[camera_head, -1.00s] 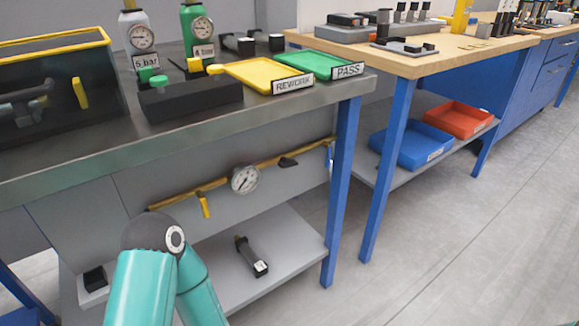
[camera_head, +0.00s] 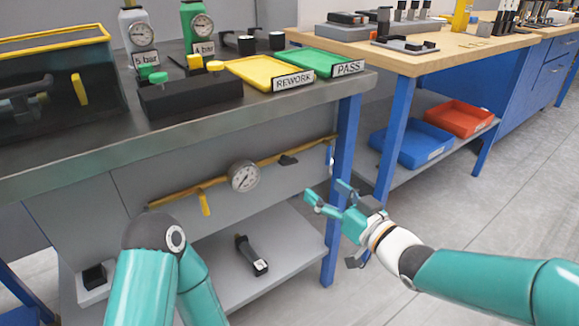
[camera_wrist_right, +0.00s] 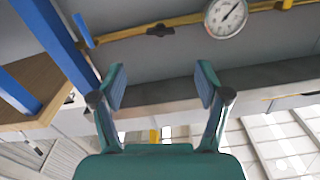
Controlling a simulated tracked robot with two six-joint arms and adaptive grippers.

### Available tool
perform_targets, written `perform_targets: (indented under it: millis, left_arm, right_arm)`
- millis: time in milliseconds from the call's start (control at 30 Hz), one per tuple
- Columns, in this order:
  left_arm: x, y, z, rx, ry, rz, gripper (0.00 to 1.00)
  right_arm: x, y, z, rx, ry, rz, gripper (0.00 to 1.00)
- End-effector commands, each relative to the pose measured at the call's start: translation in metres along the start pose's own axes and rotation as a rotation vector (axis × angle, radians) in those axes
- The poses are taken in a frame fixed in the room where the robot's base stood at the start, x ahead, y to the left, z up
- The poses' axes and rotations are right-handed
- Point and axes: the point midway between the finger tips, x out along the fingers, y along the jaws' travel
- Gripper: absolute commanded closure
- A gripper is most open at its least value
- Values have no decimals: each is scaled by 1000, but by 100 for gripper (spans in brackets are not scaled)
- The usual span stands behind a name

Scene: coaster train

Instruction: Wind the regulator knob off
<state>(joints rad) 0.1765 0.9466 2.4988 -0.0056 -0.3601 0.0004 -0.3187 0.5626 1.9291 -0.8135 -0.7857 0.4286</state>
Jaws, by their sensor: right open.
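A yellow pipe (camera_head: 265,163) runs under the steel bench with a round white gauge (camera_head: 244,176) on it. A small black knob-like part (camera_head: 288,160), which looks like the regulator knob, sits on the pipe right of the gauge. In the right wrist view the black part (camera_wrist_right: 160,31) is ahead of the fingers, with the gauge (camera_wrist_right: 227,17) to its right. My right gripper (camera_head: 328,193) is open and empty, below and right of the black part and apart from it. Its spread fingers (camera_wrist_right: 162,80) show in the right wrist view. My left gripper is not in view.
A yellow-handled valve (camera_head: 204,201) hangs left of the gauge, and a blue handle (camera_head: 329,155) is at the pipe's right end. A bench leg (camera_head: 340,205) stands close behind my right gripper. A black tool (camera_head: 251,256) lies on the lower shelf (camera_head: 290,243).

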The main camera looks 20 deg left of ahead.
Motion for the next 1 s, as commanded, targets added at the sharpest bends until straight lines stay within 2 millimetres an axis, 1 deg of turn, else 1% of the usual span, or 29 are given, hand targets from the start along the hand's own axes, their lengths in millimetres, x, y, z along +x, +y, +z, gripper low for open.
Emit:
perform_targets:
  millis: [33, 300, 500, 700, 1000]
  left_arm:
    - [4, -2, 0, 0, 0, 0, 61]
    - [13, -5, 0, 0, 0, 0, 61]
    - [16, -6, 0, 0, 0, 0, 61]
    - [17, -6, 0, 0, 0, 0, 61]
    - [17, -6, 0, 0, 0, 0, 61]
  right_arm:
    - [12, -1, 3, 0, -1, -3, 25]
    - [70, -1, 4, 0, -1, -1, 25]
    - [102, 0, 2, 0, -1, 1, 25]
    - [119, 0, 1, 1, -1, 1, 25]
    - [122, 1, 1, 2, -2, 3, 25]
